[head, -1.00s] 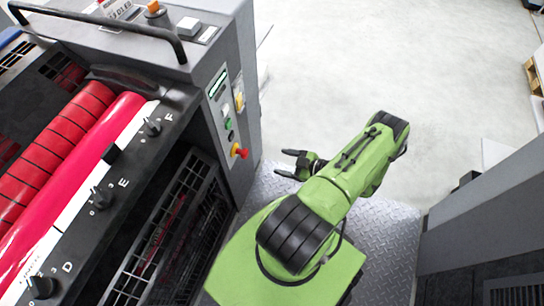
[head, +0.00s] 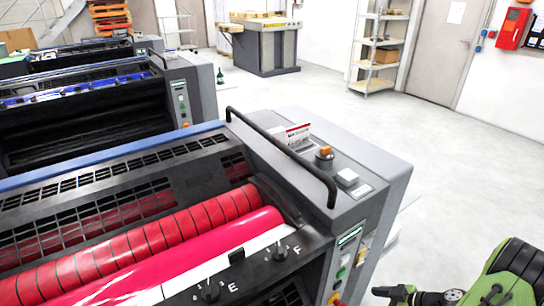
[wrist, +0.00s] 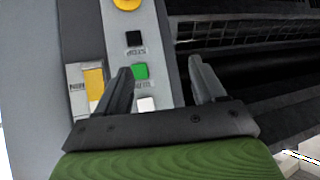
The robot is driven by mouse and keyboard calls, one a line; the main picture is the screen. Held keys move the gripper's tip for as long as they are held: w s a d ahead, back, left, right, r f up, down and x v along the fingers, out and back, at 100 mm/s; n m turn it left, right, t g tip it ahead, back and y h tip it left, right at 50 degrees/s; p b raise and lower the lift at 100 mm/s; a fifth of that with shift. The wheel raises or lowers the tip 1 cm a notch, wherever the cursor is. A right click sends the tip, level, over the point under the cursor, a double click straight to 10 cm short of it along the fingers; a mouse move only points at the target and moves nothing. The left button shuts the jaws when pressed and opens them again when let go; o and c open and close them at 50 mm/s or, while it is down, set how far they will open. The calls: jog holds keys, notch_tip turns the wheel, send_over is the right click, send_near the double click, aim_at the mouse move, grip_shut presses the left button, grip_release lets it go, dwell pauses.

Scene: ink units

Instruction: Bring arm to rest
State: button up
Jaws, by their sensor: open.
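My gripper (head: 385,296) shows at the lower right of the head view, at the end of my green arm. In the wrist view my gripper (wrist: 160,75) has its two dark fingers apart with nothing between them. Beyond the fingers is the machine's side panel (wrist: 147,30) with a black button (wrist: 134,38), a green button (wrist: 140,71) and a white button (wrist: 146,104). The fingers overlap the panel in the picture; I cannot tell how far off it is.
The printing unit with red rollers (head: 150,240) fills the lower left of the head view. A black handrail (head: 290,155) runs along its top. Open floor (head: 400,150) lies to the right. Shelves (head: 377,50) and a door (head: 440,50) stand at the back.

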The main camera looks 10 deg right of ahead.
jog(key=w+a+r+m+g+h+p, duration=0.1)
jog(key=a+r, duration=0.4)
jog(key=r, duration=0.3)
jog(key=a+r+g+h+p, duration=0.1)
jog(key=a+r+g+p, duration=0.1)
jog(key=a+r, duration=0.45)
jog(key=w+a+r+m+g+h+p, duration=0.1)
jog(key=a+r+h, duration=0.15)
jog(key=r, duration=0.75)
jog(key=s+a+r+m+t+h+p, duration=0.1)
jog(key=s+a+r+m, duration=0.1)
jog(key=s+a+r, duration=0.2)
jog(key=s+a+r+m+t+p, duration=0.1)
jog(key=s+a+r+m+p, duration=0.1)
jog(key=s+r, duration=0.6)
jog(key=shift+s+a+m+h, duration=0.4)
jog(key=shift+a+m, duration=0.2)
jog(key=shift+a, duration=0.65)
